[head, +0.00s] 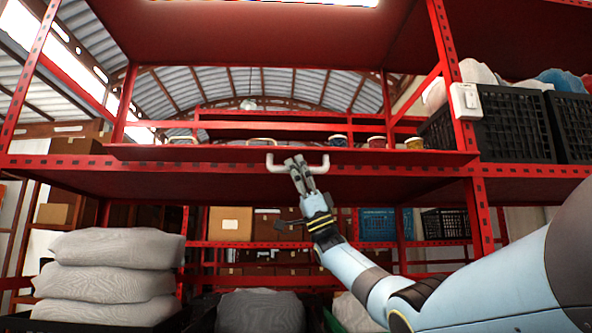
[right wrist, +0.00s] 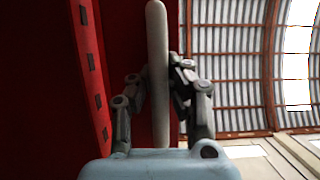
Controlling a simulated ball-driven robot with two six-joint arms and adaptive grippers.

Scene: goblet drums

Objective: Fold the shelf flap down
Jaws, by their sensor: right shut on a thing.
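The shelf flap (head: 220,154) is a long red panel along the front of the red rack's middle shelf. It looks nearly level, seen edge-on from below. A pale bar handle (head: 277,167) sits at the middle of its front edge. My right gripper (head: 297,167) reaches up from below and is shut on the handle. In the right wrist view the handle (right wrist: 157,75) stands between the two fingers, with the red panel (right wrist: 115,60) behind it at the left. My left gripper is not in view.
Drums (head: 375,142) show partly behind the flap. Black crates (head: 515,127) stand on the shelf at the right, beside a white box (head: 465,100) on the post. Grey sacks (head: 110,280) are stacked at the lower left. Boxes (head: 230,223) stand behind.

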